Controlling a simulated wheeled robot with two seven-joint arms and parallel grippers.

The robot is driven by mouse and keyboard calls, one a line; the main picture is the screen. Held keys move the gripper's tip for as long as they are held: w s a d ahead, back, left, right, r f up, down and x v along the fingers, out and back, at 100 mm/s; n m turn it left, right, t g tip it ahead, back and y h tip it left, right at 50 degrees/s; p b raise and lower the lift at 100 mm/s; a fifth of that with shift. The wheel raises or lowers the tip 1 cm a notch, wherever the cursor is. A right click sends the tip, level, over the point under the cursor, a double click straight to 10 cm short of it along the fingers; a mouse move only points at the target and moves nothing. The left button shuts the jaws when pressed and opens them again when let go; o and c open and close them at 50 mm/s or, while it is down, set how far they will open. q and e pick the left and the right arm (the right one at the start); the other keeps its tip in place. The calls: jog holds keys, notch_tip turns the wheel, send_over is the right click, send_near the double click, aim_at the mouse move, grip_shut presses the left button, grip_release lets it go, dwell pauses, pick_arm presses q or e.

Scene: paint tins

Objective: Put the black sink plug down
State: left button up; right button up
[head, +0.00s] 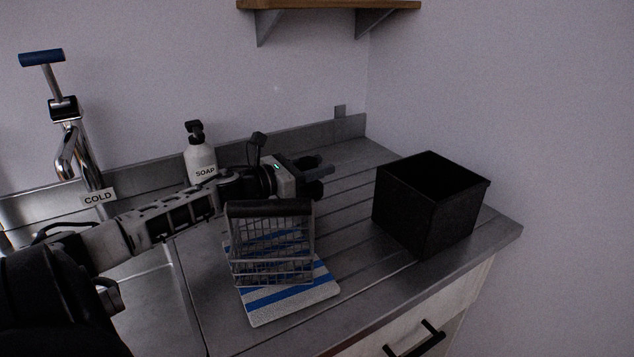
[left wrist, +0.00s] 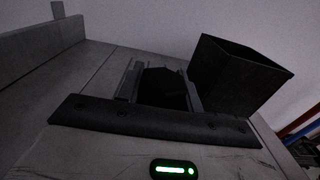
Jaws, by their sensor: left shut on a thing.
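My left gripper (head: 318,175) reaches in from the left over the grooved draining board, behind the wire basket and left of the black box. It is shut on the black sink plug, which shows as a dark, angular shape (left wrist: 163,88) between the fingers in the left wrist view. In the head view the plug is hard to pick out from the dark fingers. I cannot tell whether the plug touches the board (head: 352,215). My right gripper is not in view.
An open black box (head: 425,215) stands right, near the board's edge. A wire basket (head: 270,250) with a dark handle stands on a blue-striped cloth (head: 290,305) in front of my arm. A soap bottle (head: 200,160) and a tap (head: 75,145) stand left. Board between gripper and box is clear.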

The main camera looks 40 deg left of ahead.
pick_arm(q)
jog(key=shift+w+f, duration=0.2)
jog(key=shift+f, duration=1.45)
jog(key=shift+f, duration=0.1)
jog(key=o, duration=1)
jog(key=shift+o, duration=0.2)
jog(key=shift+s, duration=0.1)
jog(key=shift+v, duration=3.7)
